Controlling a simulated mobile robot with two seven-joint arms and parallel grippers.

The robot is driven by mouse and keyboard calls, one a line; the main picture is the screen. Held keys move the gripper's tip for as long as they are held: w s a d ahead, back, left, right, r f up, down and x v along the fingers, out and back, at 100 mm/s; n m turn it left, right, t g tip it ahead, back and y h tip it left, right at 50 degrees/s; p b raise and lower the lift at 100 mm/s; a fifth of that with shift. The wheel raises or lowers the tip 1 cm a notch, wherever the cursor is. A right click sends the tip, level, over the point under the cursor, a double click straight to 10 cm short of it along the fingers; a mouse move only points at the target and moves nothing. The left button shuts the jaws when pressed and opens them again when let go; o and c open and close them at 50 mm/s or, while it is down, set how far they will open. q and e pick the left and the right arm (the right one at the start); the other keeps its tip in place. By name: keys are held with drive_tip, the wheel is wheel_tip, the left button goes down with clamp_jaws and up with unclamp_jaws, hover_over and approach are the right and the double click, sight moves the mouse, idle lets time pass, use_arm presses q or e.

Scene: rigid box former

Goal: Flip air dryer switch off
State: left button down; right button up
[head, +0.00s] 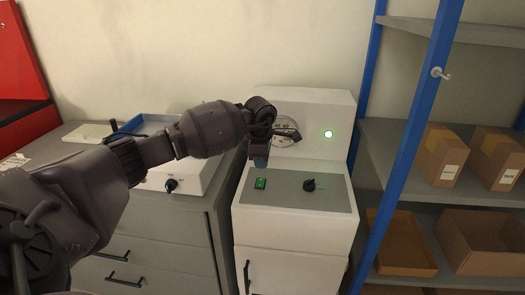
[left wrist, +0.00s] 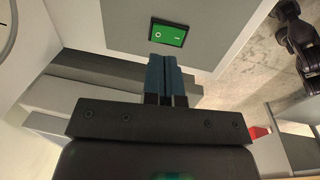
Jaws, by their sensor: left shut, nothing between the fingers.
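The air dryer (head: 300,222) is a white cabinet with a grey sloped panel and a raised back. Its switch (head: 260,183) is a green rocker at the left of the panel. In the left wrist view the switch (left wrist: 168,34) shows white O and I marks on green in a black frame. My left gripper (head: 261,162) is shut and empty, above and just behind the switch in the head view. In the left wrist view its blue fingertips (left wrist: 162,60) are just below the switch, seemingly apart from it. My right gripper is not in view.
A black knob (head: 309,185) is right of the switch. A glowing round light (head: 328,134) and a partly covered dial (head: 285,136) are on the back. A blue-post shelf (head: 408,140) with cardboard boxes (head: 440,156) stands right; a grey drawer cabinet (head: 165,245) stands left.

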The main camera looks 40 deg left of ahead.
sight(261, 183)
use_arm(q)
drive_tip(key=shift+w+a+f+b, duration=0.1)
drive_tip(key=shift+w+f+b, duration=0.1)
drive_tip(key=shift+f, duration=1.2)
drive_tip(key=shift+w+a+f+b, duration=0.1)
drive_tip(key=shift+f+b, duration=0.1)
drive_tip(key=shift+f, duration=1.15)
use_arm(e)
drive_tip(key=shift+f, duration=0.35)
use_arm(q)
drive_tip(key=shift+a+f, duration=0.1)
drive_tip(key=shift+f, duration=0.35)
drive_tip(key=shift+r, duration=0.1)
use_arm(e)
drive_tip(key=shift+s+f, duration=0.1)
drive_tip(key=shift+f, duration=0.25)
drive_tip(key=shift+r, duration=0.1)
use_arm(q)
drive_tip(key=shift+s+d, duration=0.2)
drive_tip(key=shift+d, duration=0.05)
drive_tip(key=shift+s+d, duration=0.3)
drive_tip(key=shift+s, duration=0.15)
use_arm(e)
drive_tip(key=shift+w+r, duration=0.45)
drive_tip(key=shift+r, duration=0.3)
use_arm(q)
drive_tip(key=shift+r, duration=0.1)
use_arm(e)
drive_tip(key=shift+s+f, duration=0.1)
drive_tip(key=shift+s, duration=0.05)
